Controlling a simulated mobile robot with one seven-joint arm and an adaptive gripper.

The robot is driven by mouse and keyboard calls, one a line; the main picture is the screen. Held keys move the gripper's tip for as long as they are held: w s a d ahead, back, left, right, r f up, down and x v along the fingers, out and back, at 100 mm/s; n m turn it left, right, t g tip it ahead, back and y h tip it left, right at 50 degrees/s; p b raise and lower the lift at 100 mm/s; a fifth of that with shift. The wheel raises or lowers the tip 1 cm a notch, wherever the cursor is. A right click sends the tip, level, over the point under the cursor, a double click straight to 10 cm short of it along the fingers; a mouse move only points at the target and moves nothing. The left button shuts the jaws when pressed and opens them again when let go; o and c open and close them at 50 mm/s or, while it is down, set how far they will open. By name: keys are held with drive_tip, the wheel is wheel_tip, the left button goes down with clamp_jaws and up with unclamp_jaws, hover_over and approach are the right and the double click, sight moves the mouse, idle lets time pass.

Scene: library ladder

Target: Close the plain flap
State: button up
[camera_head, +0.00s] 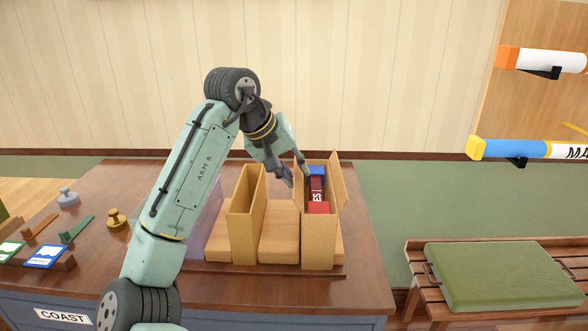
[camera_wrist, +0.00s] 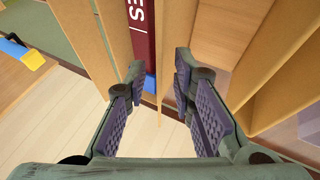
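An upright tan box (camera_head: 318,243) stands on the desk with a maroon book (camera_head: 316,190) and red and blue pieces inside. A tan flap (camera_head: 338,180) stands open at its right edge, tilted outward. A narrow tan panel (camera_head: 298,193) rises at its left edge. I cannot tell which is the plain flap. My gripper (camera_head: 297,178) is open at the box's top left. In the wrist view its fingers (camera_wrist: 160,75) are spread either side of a thin tan panel (camera_wrist: 172,50), beside the maroon book (camera_wrist: 142,40). Contact is unclear.
A second upright tan box (camera_head: 243,235) stands to the left, with low tan blocks (camera_head: 279,240) between the boxes. A translucent purple panel (camera_head: 203,225) is further left. Brass (camera_head: 116,219) and grey (camera_head: 68,197) knobs sit on the desk (camera_head: 355,235). The desk's right side is clear.

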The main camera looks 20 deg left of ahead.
drive_tip(key=shift+c, duration=0.5)
clamp_jaws()
drive_tip(key=shift+d+y, duration=0.15)
drive_tip(key=shift+y, duration=0.15)
drive_tip(key=y, duration=0.1)
drive_tip(key=d+g+y, duration=0.1)
drive_tip(key=m+y, duration=0.1)
drive_tip(key=y, duration=0.1)
drive_tip(key=shift+w+d+r+g, duration=0.15)
drive_tip(key=shift+w+r+g, duration=0.15)
drive_tip(key=y, duration=0.2)
drive_tip(key=d+m+g+y, duration=0.1)
drive_tip(key=y, duration=0.1)
drive_tip(key=shift+w+d+f, duration=0.1)
drive_tip(key=shift+w+d, duration=0.05)
drive_tip(key=shift+w, duration=0.05)
drive_tip(key=shift+w+d+f+m+g+y, duration=0.15)
drive_tip(key=shift+g+y, duration=0.1)
drive_tip(key=shift+y, duration=0.4)
drive_tip(key=shift+d+f+m+g+y, duration=0.1)
drive_tip(key=shift+d+m+g+y, duration=0.1)
drive_tip(key=shift+y, duration=0.5)
drive_tip(key=shift+w+d+f+m+g+y, duration=0.15)
drive_tip(key=shift+g+y, duration=0.1)
drive_tip(key=shift+y, duration=0.4)
drive_tip(key=shift+s, duration=0.1)
